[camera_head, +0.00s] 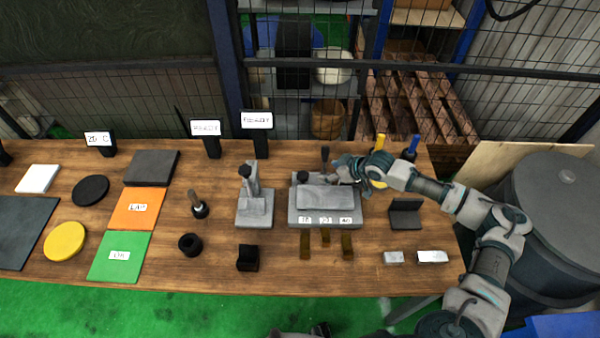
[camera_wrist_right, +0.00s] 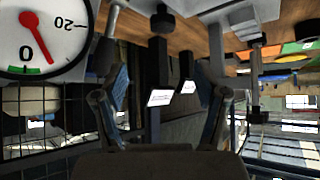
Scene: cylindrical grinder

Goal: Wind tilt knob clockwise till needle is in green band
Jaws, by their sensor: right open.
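The grey fixture (camera_head: 325,213) stands on the bench with a tilting block (camera_head: 325,197) on top. A black knob (camera_head: 303,177) is at its upper left, and a black knob (camera_wrist_right: 162,22) shows at the top of the right wrist view. My right gripper (camera_head: 345,168) is at the fixture's upper right side; in the wrist view its fingers (camera_wrist_right: 168,95) are apart with nothing gripped between them. A white dial (camera_wrist_right: 15,38) shows there too, partly cut off. Its red needle (camera_wrist_right: 38,40) points just right of the green band (camera_wrist_right: 20,70).
A smaller grey stand (camera_head: 255,210) is left of the fixture. Yellow (camera_head: 380,142) and blue (camera_head: 413,146) topped items stand behind my right arm. Brass-coloured blocks (camera_head: 325,238) lie in front. A dark barrel (camera_head: 555,220) is right of the bench.

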